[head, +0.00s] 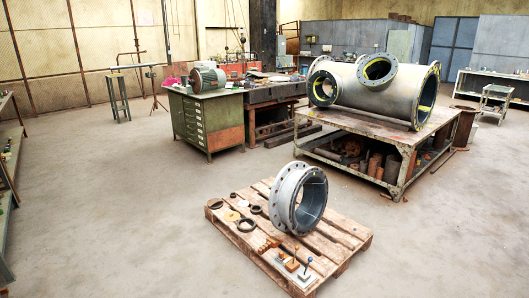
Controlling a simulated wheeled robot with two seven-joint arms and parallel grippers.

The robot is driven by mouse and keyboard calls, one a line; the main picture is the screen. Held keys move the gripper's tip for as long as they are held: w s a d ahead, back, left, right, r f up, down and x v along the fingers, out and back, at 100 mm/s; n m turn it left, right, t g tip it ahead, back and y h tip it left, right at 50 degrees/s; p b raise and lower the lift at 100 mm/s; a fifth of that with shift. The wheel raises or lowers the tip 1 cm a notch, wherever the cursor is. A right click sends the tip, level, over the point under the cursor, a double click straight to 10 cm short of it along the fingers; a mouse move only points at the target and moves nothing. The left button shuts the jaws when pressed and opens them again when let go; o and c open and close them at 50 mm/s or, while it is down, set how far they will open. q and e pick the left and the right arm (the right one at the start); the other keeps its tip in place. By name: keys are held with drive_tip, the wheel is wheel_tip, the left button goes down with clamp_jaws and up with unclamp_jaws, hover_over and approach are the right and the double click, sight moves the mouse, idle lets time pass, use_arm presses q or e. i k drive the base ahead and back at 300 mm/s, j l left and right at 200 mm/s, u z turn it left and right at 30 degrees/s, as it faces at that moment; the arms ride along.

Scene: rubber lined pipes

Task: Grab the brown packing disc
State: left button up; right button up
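Several small discs and rings lie at the left end of a wooden pallet (335,246) on the floor. One flat disc (231,216) is tan to yellow-brown. Around it lie a dark ring (246,225), another dark ring (215,204) and a small dark disc (256,209). At this size I cannot tell for sure which one is the brown packing disc; the tan-brown one is nearest in colour. Neither of my grippers is in view.
A grey flanged pipe ring (299,199) stands on the pallet, right of the discs. Small handled tools (292,265) are at its front edge. A big pipe (375,90) lies on a metal table (400,137) behind. A green cabinet (207,118) stands back left. Floor left of the pallet is clear.

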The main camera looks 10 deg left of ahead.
sight(230, 216)
drive_tip(key=i+j+u, duration=0.6)
drive_tip(key=i, duration=0.2)
drive_tip(key=i+j+u, duration=0.15)
drive_tip(key=i+u, duration=0.15)
drive_tip(key=i, duration=0.15)
drive_tip(key=i+u, duration=0.3)
drive_tip(key=i, duration=0.15)
drive_tip(key=i+j+z, duration=0.15)
drive_tip(key=i+z, duration=0.3)
drive_tip(key=i+j+z, duration=0.35)
drive_tip(key=i+z, duration=0.15)
drive_tip(key=i+j+z, duration=0.75)
drive_tip(key=j+z, duration=0.3)
drive_tip(key=i+j+z, duration=0.3)
drive_tip(key=j, duration=0.15)
drive_tip(key=j+z, duration=0.3)
drive_tip(key=k+j, duration=0.05)
drive_tip(key=j, duration=0.05)
